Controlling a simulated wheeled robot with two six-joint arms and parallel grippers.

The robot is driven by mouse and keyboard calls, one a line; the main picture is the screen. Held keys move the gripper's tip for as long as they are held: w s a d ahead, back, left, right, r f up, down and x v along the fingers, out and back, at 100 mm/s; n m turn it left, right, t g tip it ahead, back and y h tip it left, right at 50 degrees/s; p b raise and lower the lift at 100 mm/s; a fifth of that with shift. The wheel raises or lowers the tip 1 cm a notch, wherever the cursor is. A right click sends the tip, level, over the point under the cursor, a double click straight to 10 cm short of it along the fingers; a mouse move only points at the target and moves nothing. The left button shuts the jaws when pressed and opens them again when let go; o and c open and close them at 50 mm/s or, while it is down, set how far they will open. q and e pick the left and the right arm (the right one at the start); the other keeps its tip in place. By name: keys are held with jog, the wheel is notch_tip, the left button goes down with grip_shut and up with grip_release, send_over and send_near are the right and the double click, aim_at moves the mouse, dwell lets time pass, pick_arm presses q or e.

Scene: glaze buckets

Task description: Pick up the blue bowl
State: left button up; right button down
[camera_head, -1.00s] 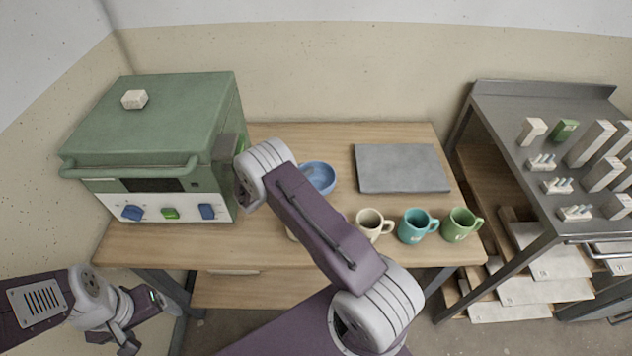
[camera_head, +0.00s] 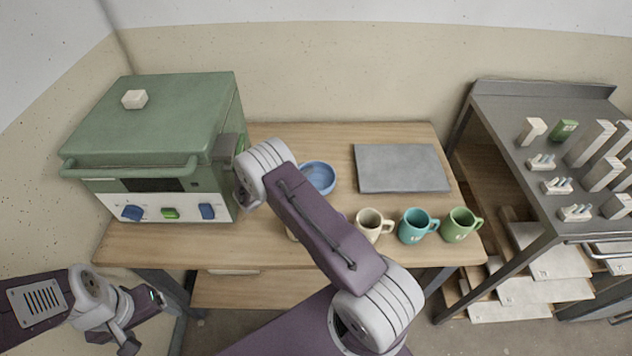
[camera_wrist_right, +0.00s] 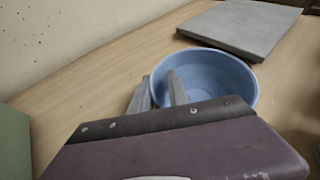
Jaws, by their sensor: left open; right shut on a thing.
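The blue bowl (camera_head: 319,177) stands on the wooden table, partly hidden behind my right arm in the head view. In the right wrist view the bowl (camera_wrist_right: 222,70) is upright, with one finger of my right gripper (camera_wrist_right: 159,88) inside it and the other outside its near left wall. The right gripper is shut on the bowl's rim. My left gripper (camera_head: 140,318) is open and empty, low at the left in front of the table.
A green kiln (camera_head: 155,120) stands at the table's left end. A grey slab (camera_head: 401,168) lies right of the bowl. A cream mug (camera_head: 369,224), a teal mug (camera_head: 413,227) and a green mug (camera_head: 458,225) line the front edge. A metal cart (camera_head: 500,130) stands at the right.

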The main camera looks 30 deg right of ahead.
dwell(0.7)
jog(key=shift+r, duration=0.4)
jog(key=r, duration=0.1)
jog(key=d+r, duration=0.1)
jog(key=r, duration=0.2)
jog(key=shift+d, duration=0.25)
jog(key=d+r, duration=0.6)
jog(key=d, duration=0.4)
jog(key=shift+s, duration=0.25)
